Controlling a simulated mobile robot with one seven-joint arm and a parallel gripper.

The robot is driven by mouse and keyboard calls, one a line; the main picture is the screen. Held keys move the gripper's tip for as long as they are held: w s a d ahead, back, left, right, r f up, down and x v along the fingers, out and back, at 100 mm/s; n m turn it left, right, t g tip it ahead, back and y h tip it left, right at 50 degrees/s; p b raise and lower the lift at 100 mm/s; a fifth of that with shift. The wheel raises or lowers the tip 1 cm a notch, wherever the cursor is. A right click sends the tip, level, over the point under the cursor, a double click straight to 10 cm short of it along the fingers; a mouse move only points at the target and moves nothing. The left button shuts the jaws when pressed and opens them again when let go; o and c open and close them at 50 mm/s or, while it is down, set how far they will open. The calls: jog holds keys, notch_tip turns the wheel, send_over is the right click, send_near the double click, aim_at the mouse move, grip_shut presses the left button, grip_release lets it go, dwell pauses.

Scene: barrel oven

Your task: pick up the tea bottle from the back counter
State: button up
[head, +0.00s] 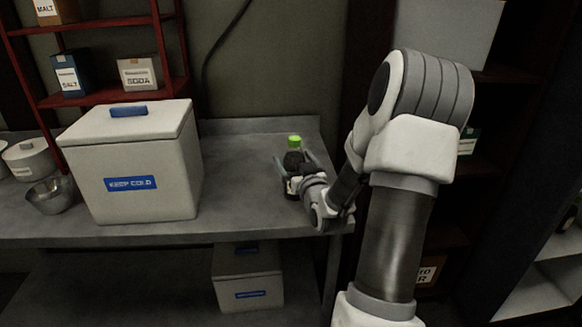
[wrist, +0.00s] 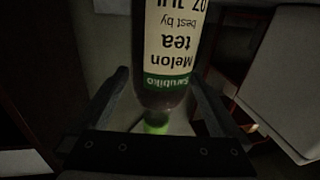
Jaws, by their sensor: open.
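The tea bottle has a green cap (head: 294,141) and stands on the back counter (head: 250,150), toward its right end. In the head view my gripper (head: 296,165) hides most of its body. In the wrist view the bottle (wrist: 168,95) appears upside down, with a cream and green label reading "Melon tea". My gripper (wrist: 160,105) is open, with one finger on each side of the bottle's upper part. I cannot tell whether either finger touches it.
A white cooler box (head: 135,165) labelled "KEEP COLD" stands left on the counter, beside a metal bowl (head: 51,195). A red shelf (head: 100,101) with small boxes rises behind. Another cooler (head: 247,278) sits below. Counter between the upper cooler and the bottle is clear.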

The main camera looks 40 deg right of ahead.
jog(key=shift+w, duration=0.15)
jog(key=shift+c, duration=0.2)
grip_shut()
dwell(0.3)
